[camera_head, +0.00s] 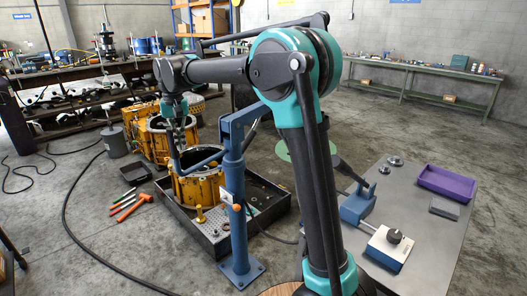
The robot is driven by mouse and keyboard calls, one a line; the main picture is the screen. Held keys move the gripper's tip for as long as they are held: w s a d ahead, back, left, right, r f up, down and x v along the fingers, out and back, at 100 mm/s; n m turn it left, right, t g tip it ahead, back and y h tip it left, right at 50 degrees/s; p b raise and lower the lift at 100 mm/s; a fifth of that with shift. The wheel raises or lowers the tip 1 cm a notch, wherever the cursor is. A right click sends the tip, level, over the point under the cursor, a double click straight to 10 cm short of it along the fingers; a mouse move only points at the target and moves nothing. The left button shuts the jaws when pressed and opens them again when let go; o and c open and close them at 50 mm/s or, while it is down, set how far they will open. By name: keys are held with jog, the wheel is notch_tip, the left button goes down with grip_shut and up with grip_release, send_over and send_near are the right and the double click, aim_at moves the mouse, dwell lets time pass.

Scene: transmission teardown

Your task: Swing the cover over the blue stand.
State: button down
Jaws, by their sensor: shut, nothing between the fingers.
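No part is clearly recognisable as the cover. A flat green disc (281,149) shows partly behind my arm, and I cannot tell whether it is the cover. A blue floor post (234,203) with an upper jib arm stands right of the yellow housing (201,187). A bent blue bar (203,159) reaches left from the post over the housing.
The housing sits in a dark tray (268,218) on the floor. Orange tools (131,208) lie left of it, and more yellow housings (160,136) stand behind. The grey table (432,243) at right holds a purple bin (447,184). A black cable curves across the left floor.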

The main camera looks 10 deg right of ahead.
aim_at(175, 152)
jog(key=shift+w+a, duration=1.35)
jog(key=shift+a, duration=0.25)
jog(key=shift+w+a, duration=1.05)
jog(key=shift+w, duration=0.05)
